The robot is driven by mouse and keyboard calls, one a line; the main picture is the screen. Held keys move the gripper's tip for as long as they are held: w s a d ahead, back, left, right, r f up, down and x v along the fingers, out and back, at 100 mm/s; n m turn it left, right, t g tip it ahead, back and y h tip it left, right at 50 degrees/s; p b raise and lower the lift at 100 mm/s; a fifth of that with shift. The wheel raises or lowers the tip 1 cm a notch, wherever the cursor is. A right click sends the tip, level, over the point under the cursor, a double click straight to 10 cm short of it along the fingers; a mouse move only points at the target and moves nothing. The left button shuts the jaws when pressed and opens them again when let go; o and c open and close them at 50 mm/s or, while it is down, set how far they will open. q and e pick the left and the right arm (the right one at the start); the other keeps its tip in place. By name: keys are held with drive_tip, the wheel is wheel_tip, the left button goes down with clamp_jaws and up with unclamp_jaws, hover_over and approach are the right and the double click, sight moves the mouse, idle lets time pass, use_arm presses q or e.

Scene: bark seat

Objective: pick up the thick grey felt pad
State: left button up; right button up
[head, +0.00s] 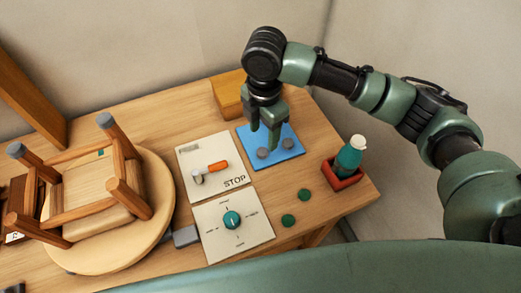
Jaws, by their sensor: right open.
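Two round grey pads lie on a blue mat (290,156) on the table: a left one (262,154) and a right one (288,143). I cannot tell from this view which is the thicker. My right gripper (264,137) points down over the mat, its fingers apart and empty, just above and behind the left pad. One finger comes close to the pads; I cannot tell whether it touches. My left gripper is not in view.
An upturned wooden stool (98,195) with grey leg tips stands at left. A STOP panel (205,150) and dial panel (250,242) lie left of the mat. A red tray (343,180) holds a teal bottle (348,158). Green discs (305,195) lie in front; a yellow box (226,92) stands behind.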

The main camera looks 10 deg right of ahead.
sight(262, 151)
drive_tip(key=f, duration=0.1)
drive_tip(key=w+f, duration=0.1)
drive_tip(key=f, duration=0.1)
drive_tip(key=shift+w, duration=0.25)
drive_tip(key=shift+s+f, duration=0.2)
drive_tip(key=shift+f, duration=0.55)
wheel_tip(262, 151, down, 4)
drive_tip(key=shift+w+r+p, duration=0.1)
drive_tip(key=shift+r+p, duration=0.05)
drive_tip(key=shift+p, duration=0.6)
drive_tip(key=shift+w+f, duration=0.1)
drive_tip(key=shift+f, duration=0.35)
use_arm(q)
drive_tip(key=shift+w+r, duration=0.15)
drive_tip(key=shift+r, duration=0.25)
use_arm(e)
drive_tip(key=shift+c, duration=0.3)
clamp_jaws()
